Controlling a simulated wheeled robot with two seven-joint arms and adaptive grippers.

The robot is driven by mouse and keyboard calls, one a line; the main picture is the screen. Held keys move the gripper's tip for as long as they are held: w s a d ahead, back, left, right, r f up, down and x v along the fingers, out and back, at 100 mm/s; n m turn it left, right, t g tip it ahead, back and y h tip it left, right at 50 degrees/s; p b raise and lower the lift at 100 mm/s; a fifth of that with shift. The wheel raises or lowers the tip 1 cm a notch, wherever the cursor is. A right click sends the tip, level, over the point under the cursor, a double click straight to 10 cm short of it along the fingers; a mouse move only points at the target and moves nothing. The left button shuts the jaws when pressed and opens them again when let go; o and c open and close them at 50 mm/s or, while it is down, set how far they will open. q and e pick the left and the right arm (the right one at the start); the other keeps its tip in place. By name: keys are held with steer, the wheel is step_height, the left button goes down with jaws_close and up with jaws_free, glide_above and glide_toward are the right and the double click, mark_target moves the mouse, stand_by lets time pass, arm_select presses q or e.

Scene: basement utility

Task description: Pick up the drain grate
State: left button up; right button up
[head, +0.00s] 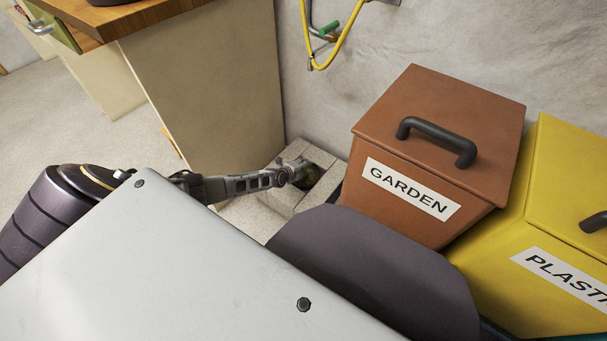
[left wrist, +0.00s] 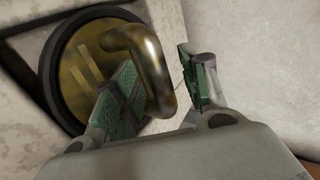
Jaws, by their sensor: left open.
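The drain grate (left wrist: 75,75) is a round brass disc with a dark rim and slots. It also shows in the head view (head: 309,175), in the floor corner between the cabinet and the brown bin, partly hidden by my gripper. A thick, bent brass handle (left wrist: 150,65) stands up from it. My left gripper (left wrist: 162,92) is open, with its green-padded fingers on either side of the handle; a gap shows between the handle and the right finger. In the head view my left gripper (head: 288,175) reaches down to the grate. My right gripper is not in view.
A brown GARDEN bin (head: 440,130) stands just right of the grate, with a yellow PLASTIC bin (head: 560,190) beside it. A beige cabinet (head: 215,80) stands to the left. A yellow hose (head: 347,35) hangs on the wall behind. Open floor (head: 60,120) lies at far left.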

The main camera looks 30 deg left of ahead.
arm_select(q)
steer(key=shift+w+f, duration=0.1)
steer(key=shift+w, duration=0.1)
stand_by(0.5)
jaws_close()
